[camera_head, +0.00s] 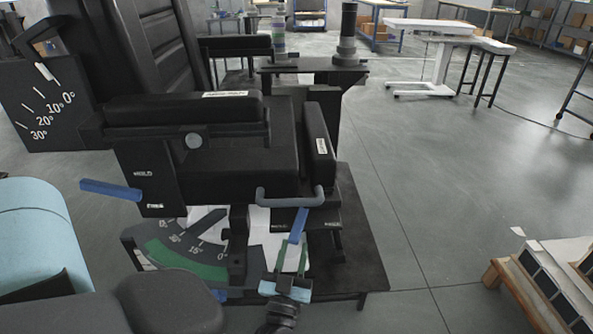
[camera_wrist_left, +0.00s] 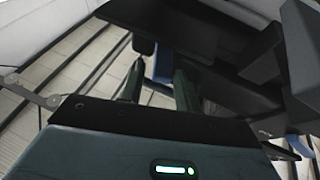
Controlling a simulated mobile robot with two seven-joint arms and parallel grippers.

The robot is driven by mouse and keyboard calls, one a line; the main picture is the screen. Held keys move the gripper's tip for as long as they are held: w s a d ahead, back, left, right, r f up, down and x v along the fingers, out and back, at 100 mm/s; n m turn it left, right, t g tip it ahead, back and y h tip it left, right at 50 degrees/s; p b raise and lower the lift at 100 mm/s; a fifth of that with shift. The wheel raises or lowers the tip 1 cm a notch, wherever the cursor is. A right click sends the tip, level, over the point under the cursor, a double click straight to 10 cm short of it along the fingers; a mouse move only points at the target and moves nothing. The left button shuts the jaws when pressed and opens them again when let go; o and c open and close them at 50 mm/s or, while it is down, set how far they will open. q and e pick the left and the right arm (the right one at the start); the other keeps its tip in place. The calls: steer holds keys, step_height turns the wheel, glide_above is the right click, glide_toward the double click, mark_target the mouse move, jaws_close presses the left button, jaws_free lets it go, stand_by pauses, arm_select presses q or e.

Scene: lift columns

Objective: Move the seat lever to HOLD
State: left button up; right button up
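A black seat (camera_head: 240,160) fills the middle of the head view. A blue lever (camera_head: 298,226) slants down under its front edge, between small white labels too small to read. My left gripper (camera_head: 291,258) is below this lever, its two greenish fingers apart on either side of the lever's lower end. In the left wrist view, a blue piece (camera_wrist_left: 162,66) shows between the spread fingers; contact cannot be told. A second blue lever (camera_head: 110,190) sticks out left from the seat's side panel, beside two small labels. My right gripper is not in view.
A grey U-shaped handle (camera_head: 290,198) crosses just above the front lever. A green-banded dial (camera_head: 185,255) is left of my gripper, and an angle scale (camera_head: 45,105) stands far left. A light-blue cylinder (camera_head: 35,235) is at lower left. Floor (camera_head: 440,210) to the right is clear.

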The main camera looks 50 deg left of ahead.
arm_select(q)
steer(key=shift+v, duration=1.15)
